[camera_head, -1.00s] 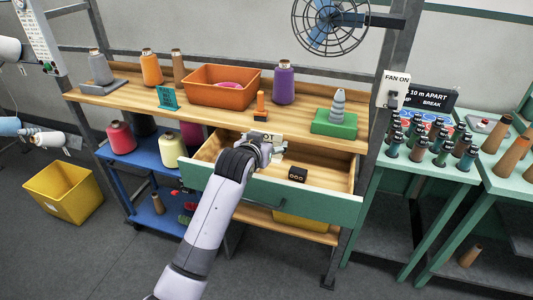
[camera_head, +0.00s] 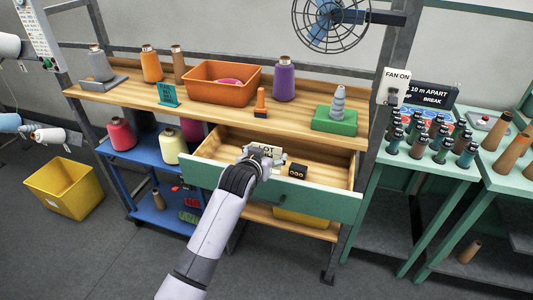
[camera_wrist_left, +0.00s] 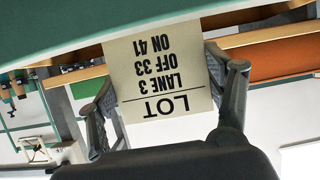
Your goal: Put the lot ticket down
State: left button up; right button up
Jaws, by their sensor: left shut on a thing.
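My left gripper (camera_head: 264,160) is over the open drawer (camera_head: 329,203), near its green front. It is shut on the lot ticket (camera_head: 267,149), a cream card with black print. In the left wrist view the lot ticket (camera_wrist_left: 165,70) fills the middle, upside down, between the two fingers, and reads LOT, LANE 3, OFF 33, ON 41. I cannot tell whether the card touches the drawer floor. My right gripper is not in view.
A small dark block with holes (camera_head: 297,171) lies in the drawer, right of the gripper. The wooden bench top (camera_head: 230,113) above carries an orange bin (camera_head: 205,95), yarn cones, a small orange-handled stamp (camera_head: 260,103) and a green block (camera_head: 335,124). The drawer's right part is bare.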

pick_arm(q)
jog(key=o, duration=0.7)
jog(key=shift+o, duration=0.2)
